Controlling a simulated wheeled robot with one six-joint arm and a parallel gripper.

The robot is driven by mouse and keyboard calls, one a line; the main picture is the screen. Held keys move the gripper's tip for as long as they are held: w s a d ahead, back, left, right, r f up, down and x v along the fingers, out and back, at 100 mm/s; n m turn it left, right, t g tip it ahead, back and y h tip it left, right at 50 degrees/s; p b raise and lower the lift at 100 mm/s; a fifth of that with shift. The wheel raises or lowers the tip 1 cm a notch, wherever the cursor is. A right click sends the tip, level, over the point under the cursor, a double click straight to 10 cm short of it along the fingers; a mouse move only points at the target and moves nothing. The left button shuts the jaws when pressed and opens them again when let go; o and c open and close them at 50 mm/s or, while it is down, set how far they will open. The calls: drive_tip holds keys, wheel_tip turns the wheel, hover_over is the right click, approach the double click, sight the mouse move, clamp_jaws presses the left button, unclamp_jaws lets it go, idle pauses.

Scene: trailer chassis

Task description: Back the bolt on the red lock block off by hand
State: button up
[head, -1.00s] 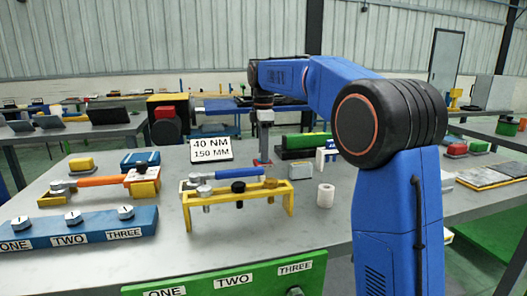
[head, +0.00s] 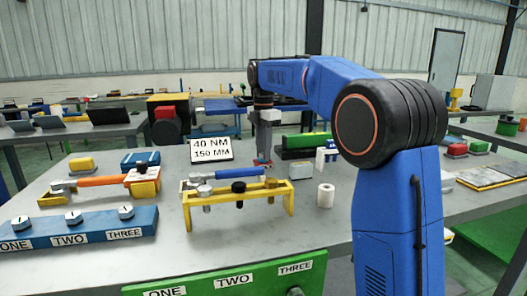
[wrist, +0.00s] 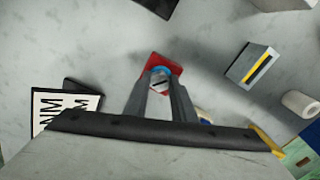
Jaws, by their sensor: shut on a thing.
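The red lock block (wrist: 152,62) lies on the grey table under my gripper. A round bolt head with a dark slot and a blue ring around it (wrist: 159,72) shows on the block in the wrist view. My gripper (wrist: 160,86) points down at the block, with its two fingers on either side of the bolt head and shut on it. In the head view my gripper (head: 264,155) stands upright over the block (head: 262,162), which shows only as a small red patch. The fingers hide part of the bolt and block.
A sign reading 40 NM 150 MM (head: 211,150) stands left of the block. A yellow rack with tools (head: 238,195) is in front. A white roll (head: 325,196), a grey box (head: 303,178) and a green block (head: 303,145) are to the right.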

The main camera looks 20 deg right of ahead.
drive_tip(key=shift+f, duration=0.15)
drive_tip(key=o, duration=1.1)
drive_tip(key=shift+c, duration=0.2)
drive_tip(key=shift+r, duration=0.2)
wheel_tip(320, 180, up, 17)
